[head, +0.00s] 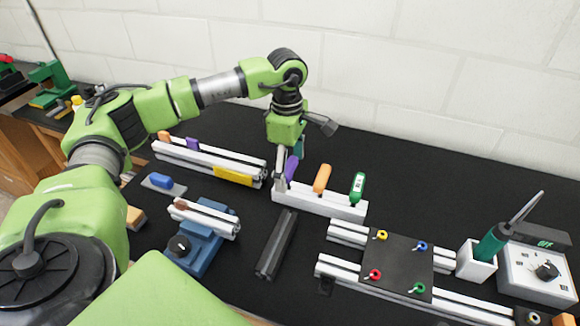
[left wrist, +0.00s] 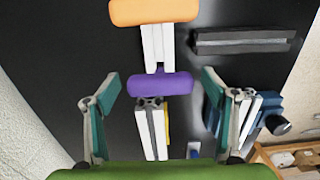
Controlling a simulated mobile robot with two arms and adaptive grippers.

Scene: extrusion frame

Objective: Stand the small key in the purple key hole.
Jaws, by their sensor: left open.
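A purple-handled key (head: 291,168) stands at the left end of a white block (head: 332,204). Orange (head: 322,179) and green (head: 357,187) handled keys stand upright further right on that block. Which key is the small one I cannot tell by size, and no empty purple key hole can be made out. My left gripper (head: 284,176) is open at the purple key, pointing down. In the left wrist view the purple handle (left wrist: 160,84) lies between the spread fingers, with gaps on both sides. The orange handle (left wrist: 155,12) is beyond it. My right gripper is not in view.
A rail with a yellow label (head: 233,176) lies behind left, with orange and purple pieces on it. A blue vise (head: 199,246) and a dark bar (head: 276,245) are in front. A dark plate (head: 393,262) on rails and a control box (head: 537,273) are right.

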